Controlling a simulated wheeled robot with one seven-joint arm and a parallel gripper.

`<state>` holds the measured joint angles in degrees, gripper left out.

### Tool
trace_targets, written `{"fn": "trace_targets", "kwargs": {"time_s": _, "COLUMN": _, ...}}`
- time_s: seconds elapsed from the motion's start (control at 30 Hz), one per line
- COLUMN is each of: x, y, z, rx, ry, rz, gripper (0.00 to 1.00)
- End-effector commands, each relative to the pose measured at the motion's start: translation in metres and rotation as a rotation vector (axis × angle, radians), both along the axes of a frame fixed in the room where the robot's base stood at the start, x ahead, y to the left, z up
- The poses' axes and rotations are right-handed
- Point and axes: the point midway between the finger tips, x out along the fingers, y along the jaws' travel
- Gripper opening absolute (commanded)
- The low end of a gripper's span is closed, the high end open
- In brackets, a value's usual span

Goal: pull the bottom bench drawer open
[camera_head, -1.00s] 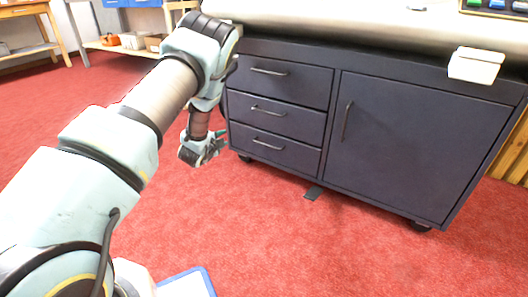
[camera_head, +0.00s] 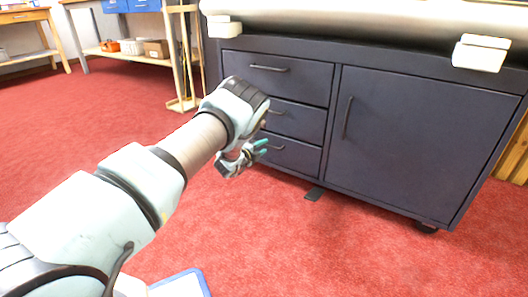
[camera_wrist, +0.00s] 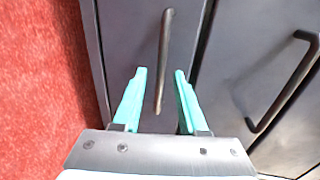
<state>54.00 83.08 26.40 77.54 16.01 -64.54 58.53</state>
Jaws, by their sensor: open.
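The bottom drawer (camera_head: 299,158) is the lowest of three dark drawers on the left of the bench cabinet, and it is shut. My arm hides its left part and most of its handle in the head view. In the wrist view the drawer front (camera_wrist: 125,40) fills the middle, with its dark bar handle (camera_wrist: 165,50) running roughly upright. My gripper (camera_head: 262,147) is in front of the drawers. Its teal fingers (camera_wrist: 160,73) are open, one on each side of the handle in the picture. I cannot tell whether the tips reach the handle's depth, and I see no contact.
The middle drawer's handle (camera_wrist: 285,85) is close on the right in the wrist view. A wide cabinet door (camera_head: 425,145) is right of the drawers. A dark flat piece (camera_head: 315,194) is low at the cabinet's front. The red carpet (camera_head: 350,255) in front is clear.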

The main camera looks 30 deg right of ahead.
Motion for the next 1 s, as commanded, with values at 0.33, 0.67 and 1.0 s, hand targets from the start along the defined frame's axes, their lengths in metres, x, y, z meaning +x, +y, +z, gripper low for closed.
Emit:
{"fn": "trace_targets", "kwargs": {"time_s": 0.33, "x": 0.0064, "y": -0.0103, "z": -0.0021, "rx": 0.001, "ry": 0.000, "rz": 0.002, "gripper": 0.42}}
{"fn": "trace_targets", "kwargs": {"time_s": 0.67, "x": 0.0062, "y": -0.0102, "z": -0.0021, "rx": 0.001, "ry": 0.000, "rz": 0.001, "gripper": 0.17}}
{"fn": "trace_targets", "kwargs": {"time_s": 1.0, "x": 0.0061, "y": -0.0101, "z": -0.0022, "rx": 0.001, "ry": 0.000, "rz": 0.001, "gripper": 0.00}}
